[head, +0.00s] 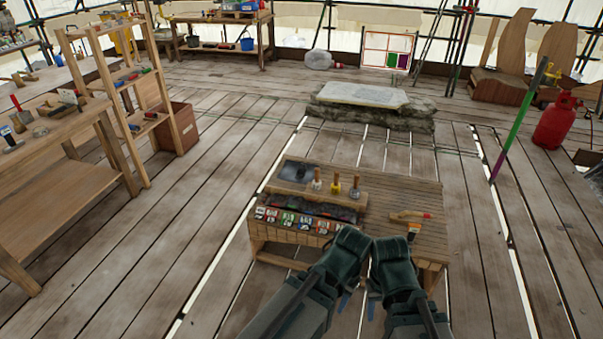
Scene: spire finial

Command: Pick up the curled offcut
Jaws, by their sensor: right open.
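I cannot make out a curled offcut for certain in the head view. A low slatted wooden bench (390,193) stands in front of me with small things on it. My two dark arms reach up from the bottom edge and overlap the bench's near side. My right gripper (372,307) is open, and I see nothing in it. My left gripper (343,303) shows only in a small part below its arm, and its jaws are not clear. Both are apart from the things on the bench top. The arms hide part of the bench's front.
On the bench are a dark flat sheet (297,171), several upright wooden-handled tools (336,183), a row of small coloured items (290,219), a hammer-like tool (409,215) and a brush (414,231). A workbench (60,140) and shelf (150,100) stand left.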

